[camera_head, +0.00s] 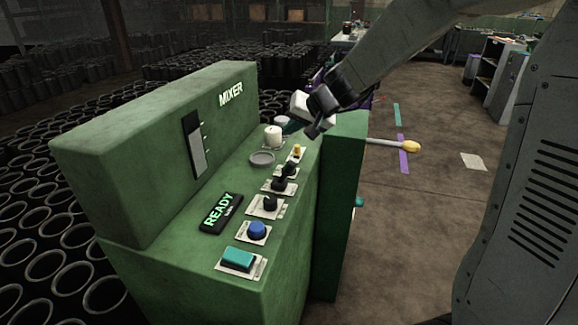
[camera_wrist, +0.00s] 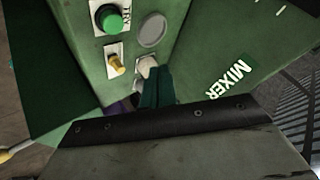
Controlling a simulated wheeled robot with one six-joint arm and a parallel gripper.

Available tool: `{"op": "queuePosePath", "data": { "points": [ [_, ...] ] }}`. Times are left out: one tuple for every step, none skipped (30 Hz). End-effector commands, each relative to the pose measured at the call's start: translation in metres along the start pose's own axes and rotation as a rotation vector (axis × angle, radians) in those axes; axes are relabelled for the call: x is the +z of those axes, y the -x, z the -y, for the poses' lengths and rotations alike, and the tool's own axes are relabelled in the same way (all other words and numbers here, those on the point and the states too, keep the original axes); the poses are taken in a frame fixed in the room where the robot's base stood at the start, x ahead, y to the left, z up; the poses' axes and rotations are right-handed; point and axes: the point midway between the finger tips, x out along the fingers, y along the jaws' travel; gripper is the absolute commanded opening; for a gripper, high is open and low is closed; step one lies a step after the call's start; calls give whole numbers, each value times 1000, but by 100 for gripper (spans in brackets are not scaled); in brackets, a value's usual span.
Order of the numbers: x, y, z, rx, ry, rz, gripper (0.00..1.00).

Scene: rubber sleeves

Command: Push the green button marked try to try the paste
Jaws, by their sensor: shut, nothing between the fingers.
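The round green button (camera_wrist: 110,18) marked TRY shows at the top of the wrist view, on a white plate on the green console. In the head view I cannot clearly tell it from the dark knobs in the row. My gripper (camera_head: 287,125) is above the far end of the console. Its teal fingers (camera_wrist: 154,82) are shut and empty. They are apart from the green button, past the yellow switch (camera_wrist: 117,64). A white piece (camera_wrist: 148,66) shows right by the fingertips; I cannot tell if they touch.
The green mixer (camera_head: 150,130) rises behind the console, with a lit READY display (camera_head: 220,213). A teal button (camera_head: 238,258), a blue button (camera_head: 257,231) and dark knobs line the console. A grey disc (camera_head: 262,158) and white cylinder (camera_head: 273,135) stand beside them. Floor is open on the right.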

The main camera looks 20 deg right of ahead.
Motion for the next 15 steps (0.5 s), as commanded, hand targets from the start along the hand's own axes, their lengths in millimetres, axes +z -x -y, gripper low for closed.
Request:
{"op": "queuePosePath", "data": {
  "points": [
    [4,-4,-3,1,-1,3,0],
    [5,-7,-5,0,-3,4,0],
    [8,-11,-8,1,-3,5,0],
    [11,-14,-10,2,-3,4,0],
    [13,-16,-12,3,-4,4,0],
    [16,-21,-16,2,-4,4,0],
    [18,-24,-18,2,-4,4,0],
    [20,-27,-20,1,-4,4,0],
    [23,-31,-23,1,-3,4,0],
    [26,-34,-25,1,-3,5,0],
    [28,-36,-27,2,-4,5,0],
    [30,-40,-30,2,-4,4,0],
    [32,-42,-31,2,-2,4,0],
    [33,-44,-33,1,-3,3,0],
    [35,-47,-34,1,-3,3,0]
  ]
}}
